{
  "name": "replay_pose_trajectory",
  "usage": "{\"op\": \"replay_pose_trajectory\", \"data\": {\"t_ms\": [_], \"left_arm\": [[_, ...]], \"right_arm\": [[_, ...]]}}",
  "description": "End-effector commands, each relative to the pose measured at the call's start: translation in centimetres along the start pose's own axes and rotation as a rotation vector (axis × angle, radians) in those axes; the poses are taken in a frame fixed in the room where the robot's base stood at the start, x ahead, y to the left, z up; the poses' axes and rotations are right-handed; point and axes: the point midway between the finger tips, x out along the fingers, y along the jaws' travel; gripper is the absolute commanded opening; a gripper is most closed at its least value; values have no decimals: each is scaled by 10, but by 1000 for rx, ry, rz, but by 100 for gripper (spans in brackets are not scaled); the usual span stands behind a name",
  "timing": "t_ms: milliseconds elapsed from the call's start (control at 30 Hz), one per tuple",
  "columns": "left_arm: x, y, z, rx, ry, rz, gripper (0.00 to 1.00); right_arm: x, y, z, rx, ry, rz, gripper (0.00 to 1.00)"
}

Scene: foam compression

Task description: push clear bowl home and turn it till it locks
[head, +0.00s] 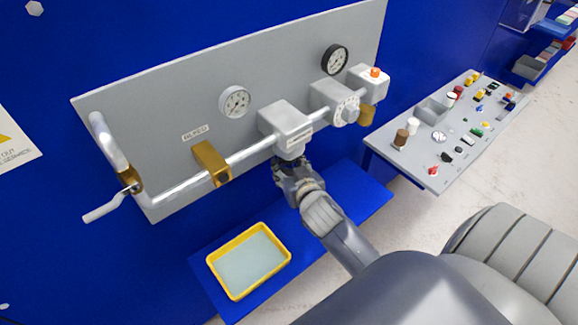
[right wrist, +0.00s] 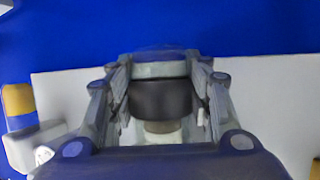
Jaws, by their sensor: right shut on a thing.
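The grey filter housing (head: 287,127) sits on the silver pipe against the grey panel. My right gripper (head: 285,167) is directly under it, pointing up. In the right wrist view my right gripper (right wrist: 160,98) has a finger on each side of a round piece and is shut on it. That piece shows a pale, see-through band, which I take as the clear bowl (right wrist: 160,69), and a dark collar (right wrist: 160,98). In the head view the bowl is hidden by the gripper and housing. Whether it is fully seated or turned cannot be told. My left gripper is out of view.
A yellow tray (head: 213,262) with a pale lining lies on the blue shelf (head: 345,207) below. A brass valve block (head: 211,163), a gauge (head: 234,102) and a dial unit (head: 346,108) flank the housing. A side table (head: 393,163) with small parts stands at right.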

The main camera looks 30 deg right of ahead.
Motion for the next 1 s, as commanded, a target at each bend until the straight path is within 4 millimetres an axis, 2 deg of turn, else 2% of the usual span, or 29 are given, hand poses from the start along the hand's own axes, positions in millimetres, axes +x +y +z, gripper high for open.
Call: {"op": "replay_pose_trajectory", "data": {"t_ms": [33,100,433,800,1000], "left_arm": [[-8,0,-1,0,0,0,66],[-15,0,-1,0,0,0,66],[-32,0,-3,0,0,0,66],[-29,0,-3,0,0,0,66],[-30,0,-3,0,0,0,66]], "right_arm": [[-2,2,-6,-22,6,-28,7],[-2,2,-7,-40,4,-72,7],[-1,3,-6,-131,5,-289,7],[2,2,-4,-214,8,-490,8],[1,0,-4,-203,10,-490,8]]}}
